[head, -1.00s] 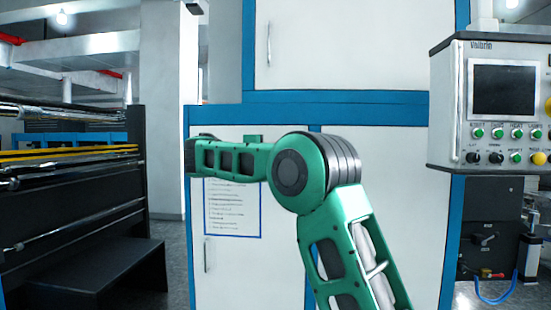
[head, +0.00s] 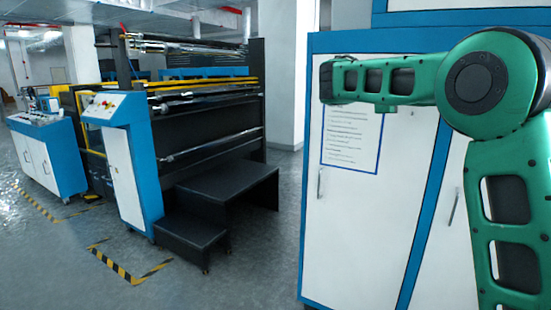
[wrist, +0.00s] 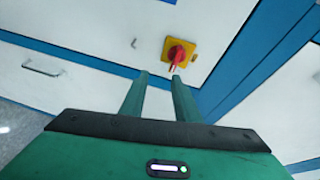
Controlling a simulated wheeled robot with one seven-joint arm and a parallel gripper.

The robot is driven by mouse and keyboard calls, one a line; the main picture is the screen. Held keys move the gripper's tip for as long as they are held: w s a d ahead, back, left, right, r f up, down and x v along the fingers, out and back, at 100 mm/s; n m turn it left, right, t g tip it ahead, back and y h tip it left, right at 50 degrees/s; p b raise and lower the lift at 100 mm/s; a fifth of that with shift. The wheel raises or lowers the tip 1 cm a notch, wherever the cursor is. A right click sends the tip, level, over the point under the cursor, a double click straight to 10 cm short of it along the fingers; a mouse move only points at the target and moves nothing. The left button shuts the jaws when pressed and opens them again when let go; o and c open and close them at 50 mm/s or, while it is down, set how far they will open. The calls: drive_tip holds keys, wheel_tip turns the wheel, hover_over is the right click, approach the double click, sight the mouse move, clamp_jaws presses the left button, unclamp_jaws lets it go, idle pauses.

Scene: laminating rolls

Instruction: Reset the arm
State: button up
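My gripper (wrist: 160,76) shows in the wrist view, its two green fingers apart with a gap between them and nothing held. Beyond the fingertips is a red rotary switch on a yellow plate (wrist: 182,48), on a white panel; I cannot tell how far off it is. In the head view my green arm (head: 400,78) is raised at the right, bent at a large round joint, with one link reaching left. The gripper itself cannot be made out in the head view.
A white and blue cabinet (head: 345,215) with a posted sheet (head: 351,137) stands behind my arm. A black roll machine (head: 205,120) with a control console (head: 128,165) and dark steps (head: 190,238) stands left. Open grey floor (head: 60,265) with yellow-black markings lies in front.

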drive_tip(key=s+d+f+n+g+y, duration=0.2)
drive_tip(key=s+d+f+n, duration=0.15)
drive_tip(key=s+f, duration=0.35)
drive_tip(key=s+d+f+n+g+y, duration=0.1)
drive_tip(key=s+d+f+n+y, duration=0.2)
drive_tip(key=s+f, duration=0.4)
drive_tip(key=s+d+f+n+g+y, duration=0.1)
drive_tip(key=s+f+n+g+y, duration=0.1)
drive_tip(key=s+f+n, duration=0.5)
drive_tip(key=s+a+f+n+g+y, duration=0.1)
drive_tip(key=s+a+f, duration=0.3)
drive_tip(key=s, duration=0.6)
drive_tip(key=s+a+f+n+g+y, duration=0.2)
drive_tip(key=s+f, duration=0.4)
drive_tip(key=s, duration=0.5)
drive_tip(key=s+a+f+n+g+y, duration=0.1)
drive_tip(key=s+a+f+n+y, duration=0.3)
drive_tip(key=s, duration=0.6)
drive_tip(key=shift+s+a+f+g, duration=0.15)
drive_tip(key=shift+a+f+g, duration=0.25)
drive_tip(key=shift+a+f, duration=0.5)
drive_tip(key=shift+a+r+n, duration=0.1)
drive_tip(key=shift+n, duration=0.15)
